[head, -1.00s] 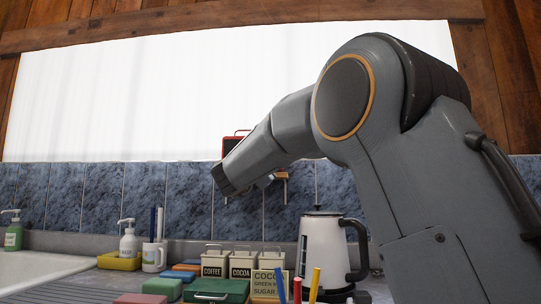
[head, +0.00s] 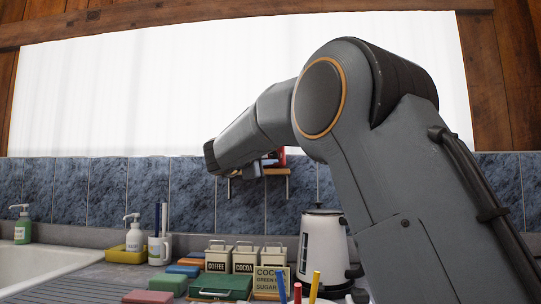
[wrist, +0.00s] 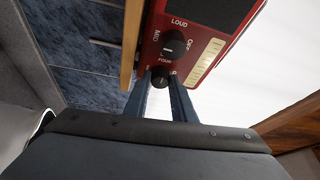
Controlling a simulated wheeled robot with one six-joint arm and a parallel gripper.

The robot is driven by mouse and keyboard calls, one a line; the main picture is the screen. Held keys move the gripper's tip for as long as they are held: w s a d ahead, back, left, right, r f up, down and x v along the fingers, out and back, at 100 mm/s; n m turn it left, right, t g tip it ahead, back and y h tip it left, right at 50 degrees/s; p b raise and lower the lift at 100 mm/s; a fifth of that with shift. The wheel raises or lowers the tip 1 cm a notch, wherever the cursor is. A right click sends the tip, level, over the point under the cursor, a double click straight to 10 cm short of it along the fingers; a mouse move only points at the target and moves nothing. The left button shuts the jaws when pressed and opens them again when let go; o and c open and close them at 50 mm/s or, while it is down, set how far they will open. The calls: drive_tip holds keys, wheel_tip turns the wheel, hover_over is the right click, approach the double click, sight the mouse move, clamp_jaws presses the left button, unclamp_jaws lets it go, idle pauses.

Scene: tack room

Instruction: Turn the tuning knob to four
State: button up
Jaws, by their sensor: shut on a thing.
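A red radio (wrist: 207,43) with a black speaker panel fills the upper middle of the wrist view. Its larger black knob (wrist: 175,43) is ringed by the words LOUD, MID and OFF. A smaller black tuning knob (wrist: 162,79) sits below it, with the word FOUR just above. My gripper (wrist: 164,82) is shut on the tuning knob, one finger on each side. The knob's pointer is too small to read. In the head view, a small red part of the radio (head: 281,156) shows behind my gripper (head: 266,167); my arm hides the rest.
The radio stands on a wooden wall shelf (head: 277,171) with brackets. Below are a white kettle (head: 318,244), canisters (head: 245,258), a green tin (head: 222,286) and coloured blocks. Soap bottles and a sink (head: 40,262) are at left.

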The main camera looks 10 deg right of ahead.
idle(0.3)
drive_tip(key=o, duration=1.1)
drive_tip(key=shift+c, duration=0.2)
drive_tip(key=v, duration=0.7)
drive_tip(key=shift+s+a+b, duration=0.2)
drive_tip(key=shift+s+b, duration=0.1)
drive_tip(key=shift+s, duration=0.1)
